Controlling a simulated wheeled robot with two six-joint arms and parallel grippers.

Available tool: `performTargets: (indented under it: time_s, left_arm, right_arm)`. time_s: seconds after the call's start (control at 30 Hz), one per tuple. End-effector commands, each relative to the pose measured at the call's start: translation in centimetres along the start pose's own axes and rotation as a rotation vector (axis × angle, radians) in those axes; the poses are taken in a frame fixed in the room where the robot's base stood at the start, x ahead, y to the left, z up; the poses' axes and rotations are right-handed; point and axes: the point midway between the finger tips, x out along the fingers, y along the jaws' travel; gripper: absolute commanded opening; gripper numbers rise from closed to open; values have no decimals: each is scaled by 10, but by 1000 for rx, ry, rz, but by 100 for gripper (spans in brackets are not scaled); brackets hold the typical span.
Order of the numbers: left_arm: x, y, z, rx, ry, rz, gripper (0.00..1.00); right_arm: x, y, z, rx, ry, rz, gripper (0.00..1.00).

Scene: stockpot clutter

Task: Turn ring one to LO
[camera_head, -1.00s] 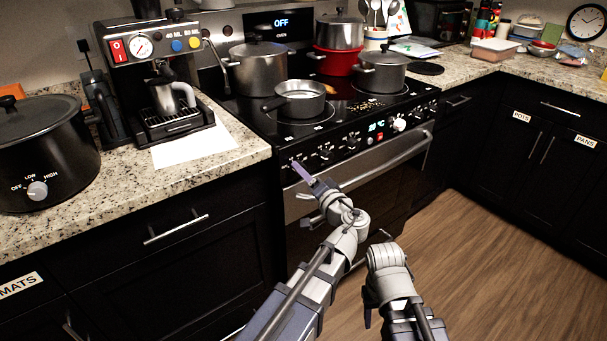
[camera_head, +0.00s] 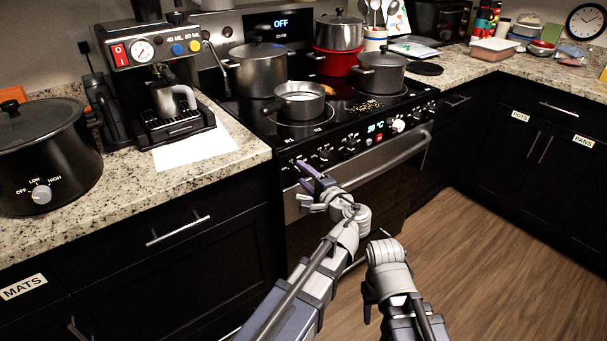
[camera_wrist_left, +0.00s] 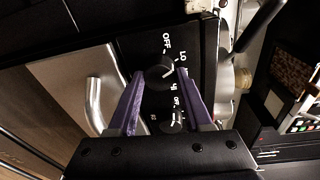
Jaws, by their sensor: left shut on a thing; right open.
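The stove's front panel (camera_head: 330,150) carries a row of knobs. My left gripper (camera_head: 305,169) is at the panel's left end, where its fingers hide the leftmost knob in the head view. In the left wrist view, a dark round knob (camera_wrist_left: 160,72) sits between the two purple fingers of my left gripper (camera_wrist_left: 161,74), which is shut on it. OFF, LO and HI are printed around this knob. Its pale pointer line appears to slant towards LO, but it is small. My right gripper (camera_head: 369,300) is open and empty, low in front of the oven.
A second knob (camera_wrist_left: 172,126) lies close to the held one. The oven handle (camera_head: 385,165) runs just below the panel. A small saucepan (camera_head: 302,100) and larger pots stand on the cooktop. A slow cooker (camera_head: 42,155) with its own knob stands on the left counter.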

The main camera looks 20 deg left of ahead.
Motion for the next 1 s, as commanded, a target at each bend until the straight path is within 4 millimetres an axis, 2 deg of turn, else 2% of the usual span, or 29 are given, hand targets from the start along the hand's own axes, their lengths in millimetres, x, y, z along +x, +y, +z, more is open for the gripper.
performTargets:
  time_s: [0.3,0.77,0.8,1.0]
  left_arm:
    - [0,0,0,83,-5,10,0]
    - [0,0,0,92,-6,11,0]
    - [0,0,0,92,-6,11,54]
    - [0,0,0,92,-6,10,77]
  right_arm:
    - [-2,0,0,0,0,0,50]
    - [-2,0,0,0,0,0,50]
    - [-2,0,0,0,0,0,50]
    - [-2,0,0,0,0,0,50]
